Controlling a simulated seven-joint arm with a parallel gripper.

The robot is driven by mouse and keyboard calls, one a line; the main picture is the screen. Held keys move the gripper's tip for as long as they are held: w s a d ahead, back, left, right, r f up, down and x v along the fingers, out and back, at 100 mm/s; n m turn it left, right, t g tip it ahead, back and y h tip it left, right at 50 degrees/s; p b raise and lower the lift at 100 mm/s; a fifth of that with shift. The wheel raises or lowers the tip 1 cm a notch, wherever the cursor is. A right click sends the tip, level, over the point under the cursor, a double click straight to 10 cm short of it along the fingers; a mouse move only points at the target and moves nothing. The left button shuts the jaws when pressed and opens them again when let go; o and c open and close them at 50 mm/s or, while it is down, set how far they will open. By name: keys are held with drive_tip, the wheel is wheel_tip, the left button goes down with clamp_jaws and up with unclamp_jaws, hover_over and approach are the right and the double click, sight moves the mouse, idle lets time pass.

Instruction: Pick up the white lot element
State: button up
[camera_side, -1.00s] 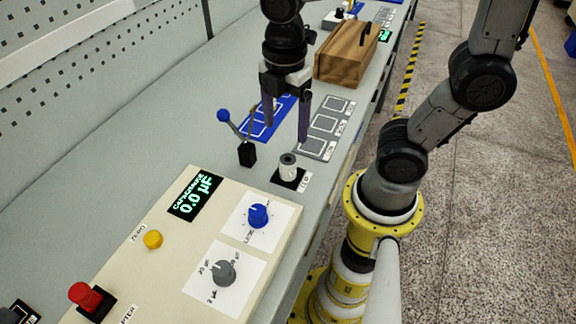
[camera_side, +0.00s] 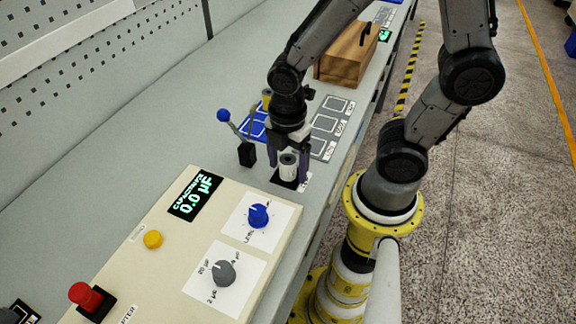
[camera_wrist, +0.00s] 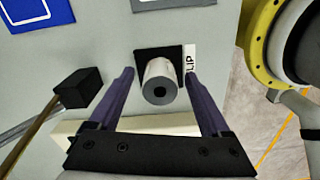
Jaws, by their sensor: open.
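The white lot element (camera_side: 288,168) is a small upright white cylinder with a dark grey top and a hole in it. It stands on a black square pad, and it also shows in the wrist view (camera_wrist: 159,82). My gripper (camera_side: 290,165) is low over it, pointing down. In the wrist view, the two purple fingers of my gripper (camera_wrist: 160,78) are spread to the left and right of the cylinder, with a gap on each side. The gripper is open and empty.
A cream console (camera_side: 190,245) with knobs and a display reading 0.0 stands in front. A black block with a blue-knobbed lever (camera_side: 246,154) is close on the left. Grey marked trays (camera_side: 326,124), a blue tray (camera_side: 254,122) and a wooden box (camera_side: 346,55) lie behind.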

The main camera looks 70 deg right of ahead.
clamp_jaws()
idle(0.4)
